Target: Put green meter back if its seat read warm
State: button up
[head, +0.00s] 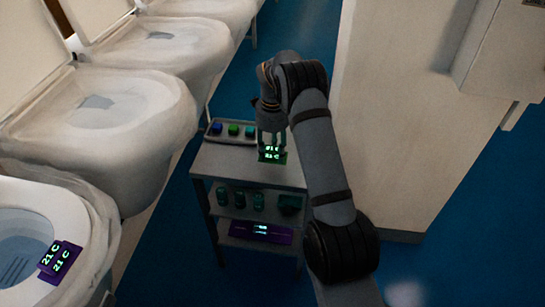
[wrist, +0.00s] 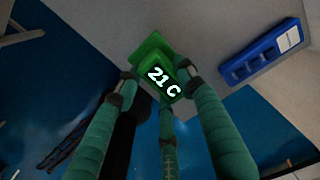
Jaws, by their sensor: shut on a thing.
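The green meter (head: 272,157) shows two lit lines in the head view, too small there to read surely. In the wrist view the green meter (wrist: 160,70) has a dark display reading 21 C. My gripper (head: 271,140) points down over the trolley top and is shut on the green meter, its fingers around it. I cannot tell whether the meter touches the trolley top. A purple meter (head: 60,259) rests on the rim of the nearest toilet seat (head: 88,222), and its two lit lines read 21 C.
A grey trolley (head: 215,163) holds a tray (head: 209,136) with blue, green and teal pieces. Green containers (head: 239,199) stand on its middle shelf; a purple item (head: 285,236) lies below. More toilets (head: 115,115) line the left; a pale cabinet (head: 390,130) stands right. A blue object (wrist: 262,55) shows in the wrist view.

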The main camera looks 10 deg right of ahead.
aim_at(272, 157)
notch_tip(272, 157, down, 3)
jog(key=shift+p, duration=0.5)
jog(key=shift+f, duration=0.5)
jog(key=shift+f, duration=0.1)
jog(key=shift+f, duration=0.15)
jog(key=o, duration=1.3)
jog(key=shift+c, duration=0.2)
jog(key=shift+r, duration=0.45)
notch_tip(272, 157, up, 12)
jog(key=shift+f+b, duration=0.2)
jog(key=shift+b, duration=0.2)
